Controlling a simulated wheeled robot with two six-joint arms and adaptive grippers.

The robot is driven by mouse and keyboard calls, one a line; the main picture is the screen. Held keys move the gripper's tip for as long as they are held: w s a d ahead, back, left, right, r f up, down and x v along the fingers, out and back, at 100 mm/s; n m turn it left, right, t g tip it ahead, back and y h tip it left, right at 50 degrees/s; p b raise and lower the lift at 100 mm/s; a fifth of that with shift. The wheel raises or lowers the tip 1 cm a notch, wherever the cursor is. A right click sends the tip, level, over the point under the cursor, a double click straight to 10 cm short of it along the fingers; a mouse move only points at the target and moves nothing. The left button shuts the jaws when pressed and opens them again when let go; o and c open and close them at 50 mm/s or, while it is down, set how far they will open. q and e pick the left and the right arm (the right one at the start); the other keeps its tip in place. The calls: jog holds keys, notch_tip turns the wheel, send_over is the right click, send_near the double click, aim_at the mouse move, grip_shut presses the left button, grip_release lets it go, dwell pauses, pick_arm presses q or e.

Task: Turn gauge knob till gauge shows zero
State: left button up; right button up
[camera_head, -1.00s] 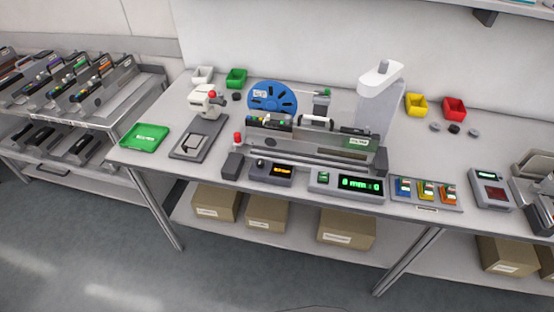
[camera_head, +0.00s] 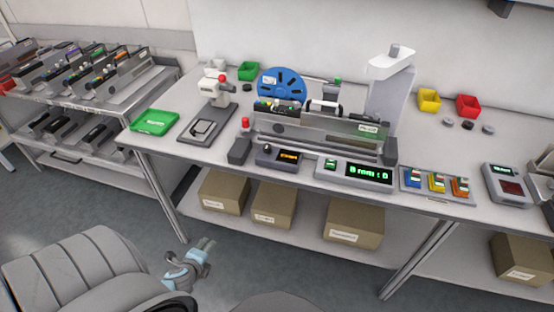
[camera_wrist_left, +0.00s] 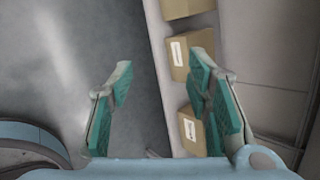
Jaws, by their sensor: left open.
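A small dark box with an orange display (camera_head: 288,157) stands at the bench's front edge, with a dark knob (camera_head: 266,148) on its left part. The reading is too small to make out. Right of it is a grey box with a large green display (camera_head: 364,173) that seems to read "8 mm : 0". My left gripper (camera_head: 208,245) is low in front of the bench, above the floor, well apart from both boxes. In the left wrist view its teal-padded fingers (camera_wrist_left: 160,85) are apart with nothing between them. My right gripper is not in view.
The bench front edge (camera_head: 300,181) lies between my left gripper and the displays. Cardboard boxes (camera_head: 273,205) sit on the shelf below. A feeder rig with a blue reel (camera_head: 284,86) stands behind the displays. A trolley (camera_head: 60,95) is at left.

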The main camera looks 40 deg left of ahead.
pick_arm(q)
jog(key=w+a+r+m+t+b, duration=0.2)
jog(key=w+r+m+t, duration=0.2)
jog(key=w+r+m, duration=0.4)
jog(key=m+t+h+b, duration=0.2)
jog(key=m+t, duration=0.5)
jog(key=m, duration=0.4)
send_near(265, 148)
jog(key=shift+g, duration=0.3)
jog(key=w, duration=0.3)
jog(key=w+a, duration=0.1)
jog(key=w, duration=0.2)
jog(key=w+p, duration=0.1)
jog(key=w, duration=0.2)
jog(key=shift+a+r, duration=0.25)
jog(key=shift+r, duration=0.1)
jog(key=shift+w+a, duration=0.1)
jog(key=shift+w, duration=0.25)
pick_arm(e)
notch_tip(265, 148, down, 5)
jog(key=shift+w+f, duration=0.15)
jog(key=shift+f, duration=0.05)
pick_arm(q)
grip_shut()
